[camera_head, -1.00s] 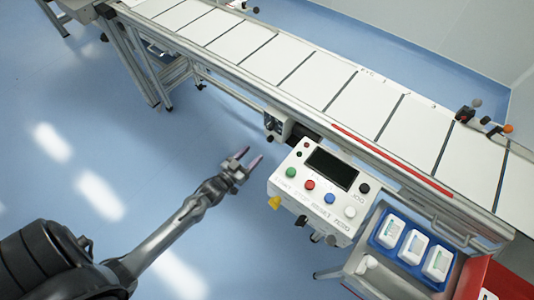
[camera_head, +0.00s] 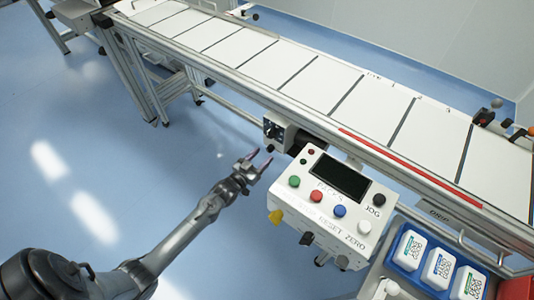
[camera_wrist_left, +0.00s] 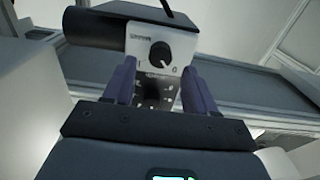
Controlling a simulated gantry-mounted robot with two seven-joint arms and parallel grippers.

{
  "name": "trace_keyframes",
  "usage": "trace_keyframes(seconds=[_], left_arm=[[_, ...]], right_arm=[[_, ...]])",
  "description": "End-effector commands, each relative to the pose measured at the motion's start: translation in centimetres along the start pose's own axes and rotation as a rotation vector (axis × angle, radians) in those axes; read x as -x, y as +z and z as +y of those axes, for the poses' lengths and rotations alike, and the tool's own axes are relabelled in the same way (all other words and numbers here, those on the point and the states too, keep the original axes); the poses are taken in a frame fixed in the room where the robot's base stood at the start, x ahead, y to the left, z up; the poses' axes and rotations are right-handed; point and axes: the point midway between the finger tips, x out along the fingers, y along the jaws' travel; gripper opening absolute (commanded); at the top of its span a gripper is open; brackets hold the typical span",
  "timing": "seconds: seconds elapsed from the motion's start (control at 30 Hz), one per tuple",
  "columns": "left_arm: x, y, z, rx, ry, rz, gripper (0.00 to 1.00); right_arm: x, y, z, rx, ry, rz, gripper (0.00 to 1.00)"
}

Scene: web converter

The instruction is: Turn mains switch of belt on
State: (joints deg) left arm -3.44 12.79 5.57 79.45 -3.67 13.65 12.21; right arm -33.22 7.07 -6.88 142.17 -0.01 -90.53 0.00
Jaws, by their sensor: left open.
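The belt's mains switch is a black rotary knob on a small pale box (camera_head: 277,131) under the conveyor's near edge. In the left wrist view the knob (camera_wrist_left: 160,54) sits on the box's light front plate, with its pointer tilted toward the lower right, near the "0" mark. My left gripper (camera_head: 260,161) is open and empty, below and a little left of the box. In the left wrist view its fingers (camera_wrist_left: 159,85) frame the lower part of the plate, below the knob and apart from it. My right gripper is not in view.
A white control panel (camera_head: 328,215) with coloured buttons and a dark screen stands just right of the switch box. The conveyor belt (camera_head: 300,68) runs above it. A blue tray (camera_head: 402,246) with white packs is at the lower right. Floor left of the box is clear.

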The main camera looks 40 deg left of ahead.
Motion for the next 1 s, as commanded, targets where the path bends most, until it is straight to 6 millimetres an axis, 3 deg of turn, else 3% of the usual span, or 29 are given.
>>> trace_keyframes(seconds=[0.1,0.3,0.7,1.0], left_arm=[[-1.7,0.2,0.0,0.0,0.0,0.001,0.56],[-3.3,0.1,0.0,0.0,0.0,-0.001,0.56],[-3.8,0.0,0.0,0.0,0.0,-0.001,0.55],[-3.8,0.0,0.0,0.0,0.0,-0.001,0.09]], right_arm=[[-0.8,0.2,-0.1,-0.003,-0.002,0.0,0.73],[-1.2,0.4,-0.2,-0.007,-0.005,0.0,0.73],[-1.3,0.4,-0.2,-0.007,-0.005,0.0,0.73],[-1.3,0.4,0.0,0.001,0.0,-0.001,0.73]])
